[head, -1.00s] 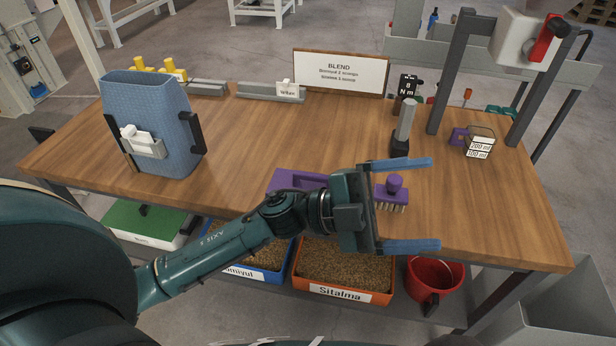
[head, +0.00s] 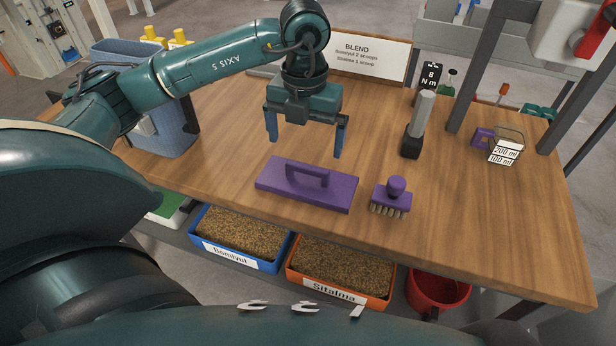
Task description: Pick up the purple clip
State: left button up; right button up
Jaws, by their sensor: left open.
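No purple thing here is plainly a clip. A flat purple block with a raised handle (head: 335,197) lies on the wooden table near its front edge. A purple brush with a round knob (head: 391,194) stands bristles down to its right. My left gripper (head: 305,147) is open and empty, fingers pointing down, above the table behind the handled block. It appears apart from the block. My right gripper is not in view.
A grey tool with a black base (head: 417,125) stands right of the gripper. A blue bin (head: 165,135) stands at left, partly behind my arm. A BLEND sign (head: 362,56) stands behind. Blue (head: 237,262) and orange (head: 350,295) grain trays and a red bucket (head: 437,290) sit below the table.

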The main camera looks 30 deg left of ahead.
aim_at(308, 167)
pick_arm(q)
jog(key=f, duration=0.4)
jog(key=f+p, duration=0.1)
jog(key=f, duration=0.3)
jog(key=shift+w+d+f, duration=0.1)
jog(key=shift+w+f, duration=0.05)
jog(key=shift+w, duration=0.05)
jog(key=shift+c, duration=0.6)
jog(key=c, duration=0.8)
